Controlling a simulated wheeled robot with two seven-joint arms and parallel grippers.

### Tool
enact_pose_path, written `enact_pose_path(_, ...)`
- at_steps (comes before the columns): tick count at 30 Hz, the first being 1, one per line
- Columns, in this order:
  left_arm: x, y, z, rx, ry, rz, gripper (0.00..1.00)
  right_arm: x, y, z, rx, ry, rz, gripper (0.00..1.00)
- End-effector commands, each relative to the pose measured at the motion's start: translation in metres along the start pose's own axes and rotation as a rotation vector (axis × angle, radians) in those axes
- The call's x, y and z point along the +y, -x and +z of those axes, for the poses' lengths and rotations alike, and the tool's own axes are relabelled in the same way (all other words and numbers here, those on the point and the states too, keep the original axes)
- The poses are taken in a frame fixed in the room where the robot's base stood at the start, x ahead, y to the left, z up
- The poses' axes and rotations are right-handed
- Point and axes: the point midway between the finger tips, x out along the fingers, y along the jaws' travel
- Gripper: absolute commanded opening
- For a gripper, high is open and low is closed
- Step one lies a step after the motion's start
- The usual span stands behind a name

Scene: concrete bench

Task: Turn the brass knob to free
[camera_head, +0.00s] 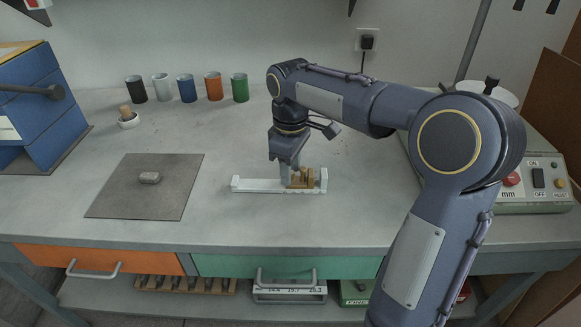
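A small brass knob (303,174) sits at the right part of a white rail-like fixture (257,185), which lies on the bench in the middle of the view. My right arm comes in from the right, and my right gripper (290,174) points down at the brass part. Its fingers are at the knob's left and partly cover it. Whether they touch or grip the knob is too small to tell. The knob's marks or setting cannot be read. My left gripper is out of view.
Several coloured cups (186,89) stand at the back. A control box (535,185) with a red button is at right. Bare bench lies between mat and fixture.

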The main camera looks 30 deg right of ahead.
Motion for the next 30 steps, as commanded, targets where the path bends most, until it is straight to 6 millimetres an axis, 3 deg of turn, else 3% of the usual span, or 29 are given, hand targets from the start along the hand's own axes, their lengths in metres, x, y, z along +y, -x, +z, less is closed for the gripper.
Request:
enact_pose_path(1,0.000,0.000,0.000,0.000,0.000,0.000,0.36,0.000,0.000,0.000,0.000,0.000,0.000,0.30)
enact_pose_path(8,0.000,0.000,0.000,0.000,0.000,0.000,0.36,0.000,0.000,0.000,0.000,0.000,0.000,0.00)
enact_pose_path(20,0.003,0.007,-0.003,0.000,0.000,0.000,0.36,0.000,0.003,0.000,0.000,0.054,-0.001,0.00)
enact_pose_path(30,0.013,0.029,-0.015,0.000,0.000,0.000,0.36,0.000,0.005,0.000,-0.001,0.298,-0.002,0.00)
